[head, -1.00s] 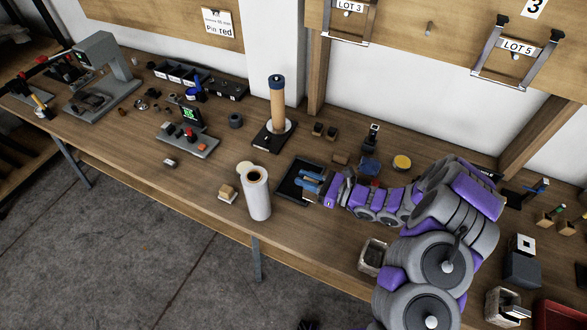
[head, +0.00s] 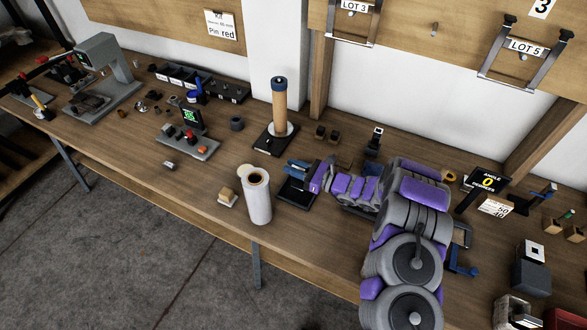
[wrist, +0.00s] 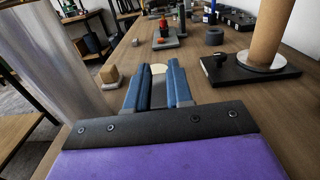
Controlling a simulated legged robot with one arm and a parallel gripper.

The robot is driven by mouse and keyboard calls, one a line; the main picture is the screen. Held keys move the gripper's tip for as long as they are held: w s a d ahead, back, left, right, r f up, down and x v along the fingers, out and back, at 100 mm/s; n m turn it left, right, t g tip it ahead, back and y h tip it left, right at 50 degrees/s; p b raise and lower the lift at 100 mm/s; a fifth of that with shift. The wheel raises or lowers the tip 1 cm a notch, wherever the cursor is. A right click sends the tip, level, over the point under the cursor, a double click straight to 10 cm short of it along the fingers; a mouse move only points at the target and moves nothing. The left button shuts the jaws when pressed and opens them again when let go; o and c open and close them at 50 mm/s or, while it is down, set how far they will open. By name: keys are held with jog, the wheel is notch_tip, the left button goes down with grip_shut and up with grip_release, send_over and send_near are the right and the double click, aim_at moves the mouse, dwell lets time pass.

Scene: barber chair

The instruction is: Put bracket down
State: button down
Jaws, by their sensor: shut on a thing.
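My gripper (head: 302,168) is at the end of my arm, low over the bench near a black tray (head: 288,196). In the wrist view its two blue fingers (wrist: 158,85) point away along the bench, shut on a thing. A small pale, rounded piece (wrist: 158,69) shows between the fingertips; I take it for the bracket. Most of it is hidden by the fingers, so its shape and whether it touches the surface cannot be told. In the head view the held piece is too small to make out.
A white roll (head: 257,197) stands close to the left of the tray, with a small tan block (head: 228,197) beside it. A brown post on a black base (head: 279,110) stands behind. A grey fixture (head: 188,145) is farther left. Bare bench lies between them.

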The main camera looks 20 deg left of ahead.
jog(key=shift+w+d, duration=0.1)
jog(key=shift+d, duration=0.55)
jog(key=c, duration=1.3)
grip_release()
jog(key=shift+a, duration=0.1)
jog(key=shift+o, duration=1.4)
jog(key=shift+a+f, duration=0.2)
jog(key=shift+a, duration=0.3)
jog(key=shift+d+r, duration=0.35)
jog(key=shift+d, duration=0.05)
jog(key=s+d+p, duration=0.1)
jog(key=d+p, duration=0.1)
jog(key=d, duration=1)
jog(key=s+r+n+g+h, duration=0.7)
jog(key=s+r+n, duration=0.5)
jog(key=s+r, duration=0.8)
jog(key=s+d+r+n+t+h, duration=0.2)
jog(key=s+d+h, duration=0.3)
jog(key=s+d, duration=0.4)
jog(key=s+d+r+n+t+h, duration=0.2)
jog(key=s+d+n+h, duration=0.2)
jog(key=s+d, duration=0.6)
jog(key=d+h, duration=0.2)
jog(key=d, duration=0.4)
jog(key=shift+s+n, duration=0.15)
jog(key=shift+n, duration=0.15)
